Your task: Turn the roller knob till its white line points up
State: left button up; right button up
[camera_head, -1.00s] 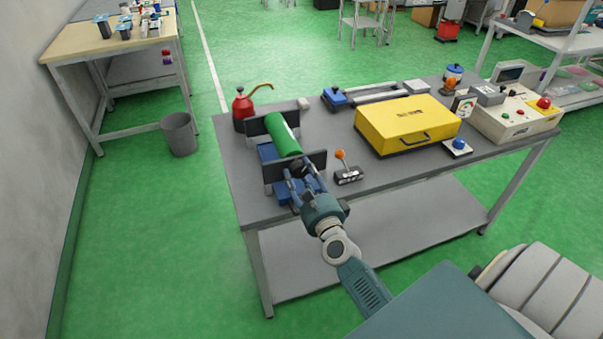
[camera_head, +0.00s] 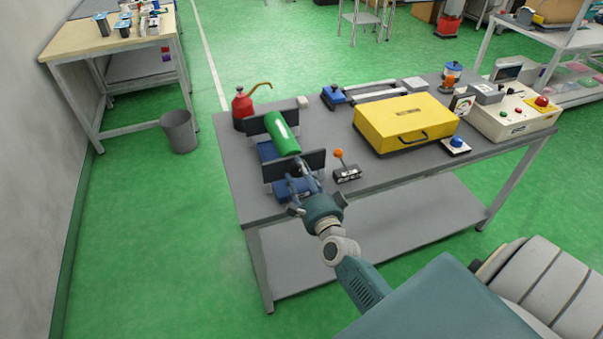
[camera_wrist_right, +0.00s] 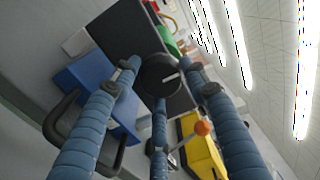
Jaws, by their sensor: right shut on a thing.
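The green roller (camera_head: 281,134) lies between two dark upright plates on a blue base (camera_head: 290,190) at the table's left end. The black, round roller knob (camera_wrist_right: 153,80) is on the near plate (camera_head: 280,167). Its short white line (camera_wrist_right: 170,77) points right and slightly up in the wrist view, toward the ceiling-light side. My right gripper (camera_head: 305,176) has its three blue fingers closed around the knob; the fingers also show in the wrist view (camera_wrist_right: 160,80). In the head view the gripper hides the knob. My left gripper is not in view.
A lever with an orange ball (camera_head: 338,153) stands close to the right of my right gripper. A yellow case (camera_head: 400,122), a blue button box (camera_head: 456,146) and a control box (camera_head: 515,118) are farther right. A red oil can (camera_head: 243,106) stands behind the roller.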

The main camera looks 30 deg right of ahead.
jog(key=shift+w+a+r, duration=0.2)
jog(key=shift+a+r, duration=0.05)
jog(key=shift+r, duration=0.05)
jog(key=o, duration=1)
jog(key=shift+o, duration=0.6)
jog(key=shift+a+f, duration=0.2)
jog(key=shift+a, duration=0.05)
jog(key=shift+s+d+f, duration=0.1)
jog(key=shift+s+d, duration=0.05)
jog(key=shift+d, duration=0.05)
jog(key=shift+s, duration=0.3)
jog(key=v, duration=1.1)
jog(key=shift+a, duration=0.1)
